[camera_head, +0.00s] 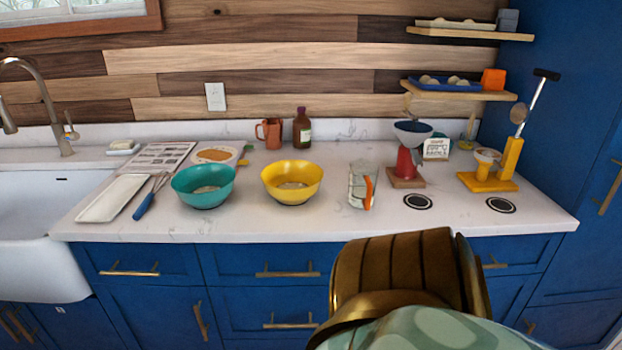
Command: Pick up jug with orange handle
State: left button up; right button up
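A clear, greyish jug with an orange handle (358,187) stands on the white counter (310,222), near its front edge and right of the yellow bowl. Its orange handle is on the right side, facing the front. Nothing is touching it that I can see. Neither of my grippers shows in the head view.
A yellow bowl (291,183) and a teal bowl (203,186) stand left of the jug. A red and dark device (408,155) stands behind right. A terracotta pitcher (270,134) and brown bottle (301,129) are at the back. A brown ribbed object (400,268) fills the lower foreground.

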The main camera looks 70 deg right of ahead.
aim_at(363, 173)
jog(key=z, duration=1.9)
